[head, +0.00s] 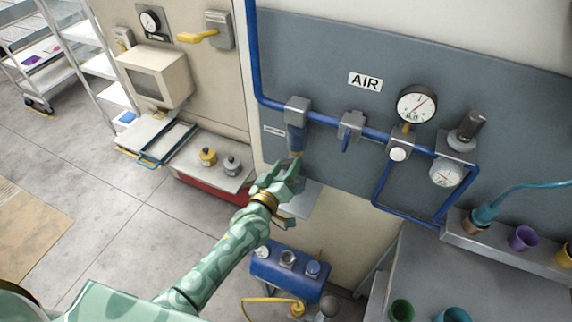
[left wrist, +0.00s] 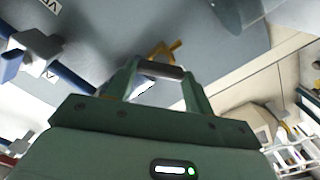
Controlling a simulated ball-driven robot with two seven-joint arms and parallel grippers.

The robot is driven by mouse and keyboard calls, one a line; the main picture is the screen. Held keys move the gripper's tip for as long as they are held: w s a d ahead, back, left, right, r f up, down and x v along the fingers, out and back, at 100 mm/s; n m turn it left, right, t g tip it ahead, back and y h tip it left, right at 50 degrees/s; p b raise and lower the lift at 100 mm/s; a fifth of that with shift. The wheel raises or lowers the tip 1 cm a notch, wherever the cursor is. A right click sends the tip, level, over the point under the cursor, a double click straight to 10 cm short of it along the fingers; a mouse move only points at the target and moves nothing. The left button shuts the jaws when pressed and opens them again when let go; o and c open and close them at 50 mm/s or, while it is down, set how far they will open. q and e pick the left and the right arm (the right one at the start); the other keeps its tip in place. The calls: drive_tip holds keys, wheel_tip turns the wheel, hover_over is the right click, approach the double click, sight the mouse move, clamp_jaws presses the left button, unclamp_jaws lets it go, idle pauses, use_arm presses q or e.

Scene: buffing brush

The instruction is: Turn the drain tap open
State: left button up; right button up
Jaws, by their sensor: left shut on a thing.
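The drain tap (head: 296,154) is a small yellow fitting under the blue filter bowl (head: 297,138) on the grey air panel. My left gripper (head: 292,170) reaches up to it from below. In the left wrist view, its fingers (left wrist: 162,78) are on either side of a short dark bar (left wrist: 162,69), with the yellow part of the tap (left wrist: 163,50) just beyond it. The gripper is shut on the tap; the fingers partly hide the grip. My right gripper is not in view.
A blue pipe (head: 330,120) runs along the panel past a valve (head: 350,126) and a pressure gauge (head: 416,105). Cups (head: 522,238) sit on a ledge at right.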

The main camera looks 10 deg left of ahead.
use_arm(q)
drive_tip(key=n, duration=0.4)
drive_tip(key=shift+n, duration=0.4)
drive_tip(key=n, duration=0.5)
drive_tip(key=shift+a+f+n, duration=0.1)
drive_tip(key=shift+f+n, duration=0.05)
drive_tip(key=shift+n, duration=0.15)
drive_tip(key=o, duration=1)
drive_tip(key=shift+s, duration=0.1)
drive_tip(key=s+a, duration=0.1)
drive_tip(key=s, duration=0.4)
drive_tip(key=s+a, duration=0.1)
drive_tip(key=s, duration=0.4)
drive_tip(key=s+a, duration=0.1)
drive_tip(key=s, duration=0.5)
drive_tip(key=shift+w, duration=0.1)
